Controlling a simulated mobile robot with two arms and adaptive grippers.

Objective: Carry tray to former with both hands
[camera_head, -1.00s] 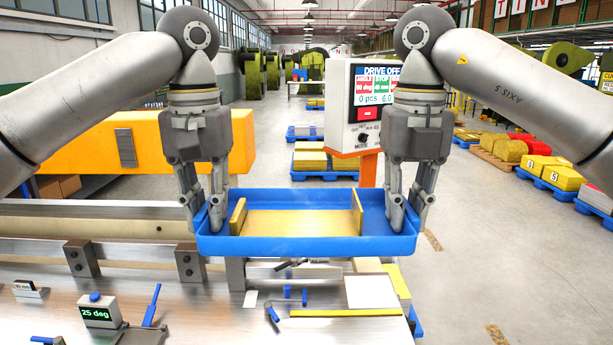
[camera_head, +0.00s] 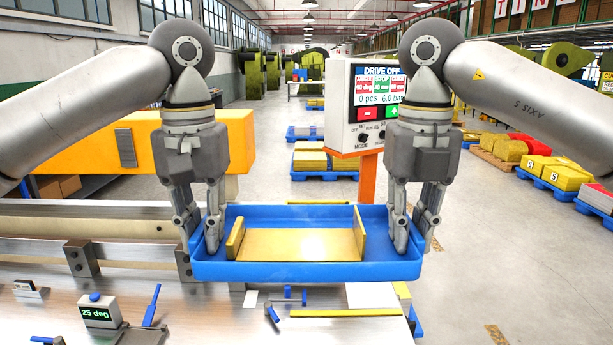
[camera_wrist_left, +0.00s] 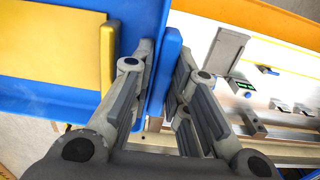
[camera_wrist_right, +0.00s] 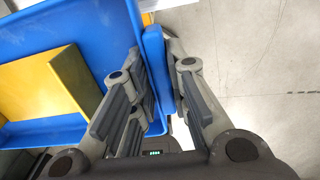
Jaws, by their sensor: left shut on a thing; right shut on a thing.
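The blue tray (camera_head: 300,272) is held level in the air in front of me, above the bench's right part. A yellow metal piece with two upturned ends (camera_head: 298,243) lies in it. My left gripper (camera_head: 203,240) is shut on the tray's left wall, one finger inside and one outside. That wall shows between the fingers in the left wrist view (camera_wrist_left: 166,75). My right gripper (camera_head: 412,238) is shut on the right wall the same way, and the wall also shows in the right wrist view (camera_wrist_right: 155,75). I cannot tell which machine is the former.
The steel bench (camera_head: 200,325) below holds an angle display (camera_head: 98,312), blue-handled tools and a yellow strip (camera_head: 345,313). A long machine beam (camera_head: 90,228) runs along the left. A control panel (camera_head: 367,105) stands behind the tray. Open floor (camera_head: 490,260) lies to the right.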

